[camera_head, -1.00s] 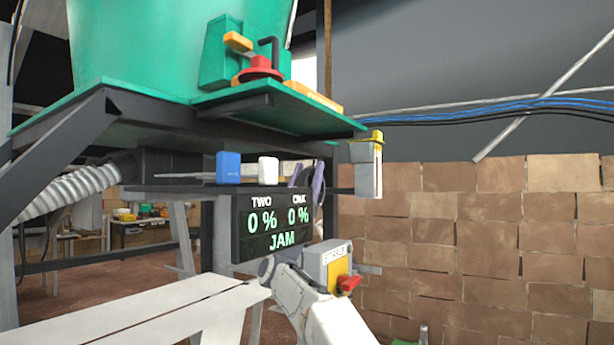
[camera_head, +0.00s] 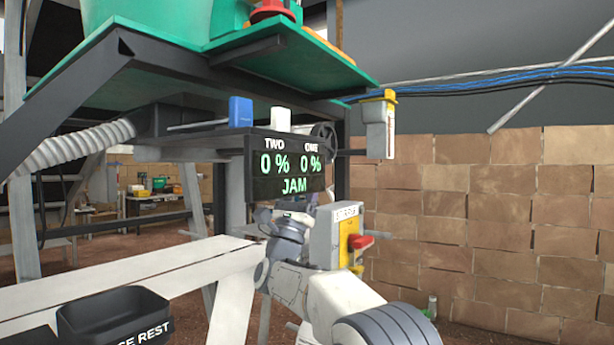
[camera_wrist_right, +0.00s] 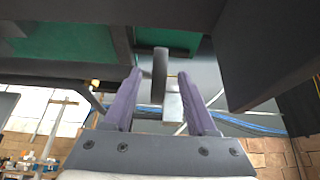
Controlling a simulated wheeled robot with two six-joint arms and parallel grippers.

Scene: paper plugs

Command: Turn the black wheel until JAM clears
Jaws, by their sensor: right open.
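The black wheel (camera_head: 325,131) shows partly above the right end of the dark display, which hides its lower part. The display (camera_head: 262,187) reads TWO 0 %, ONE 0 % and JAM in green. In the right wrist view, a dark upright bar that looks like the wheel edge-on (camera_wrist_right: 160,75) stands between the purple fingers of my right gripper (camera_wrist_right: 160,85). The gripper is open, with gaps on both sides of the bar; I cannot tell the depth. In the head view its fingers are hidden behind the display. My left gripper is not in view.
A yellow-and-white box with a red switch (camera_head: 359,241) is beside my right arm. A blue block (camera_head: 240,112) and a white block (camera_head: 280,120) sit above the display. A grey-yellow device (camera_head: 379,128) hangs at right. A white bench (camera_head: 130,285) lies left, with a black tray (camera_head: 112,318).

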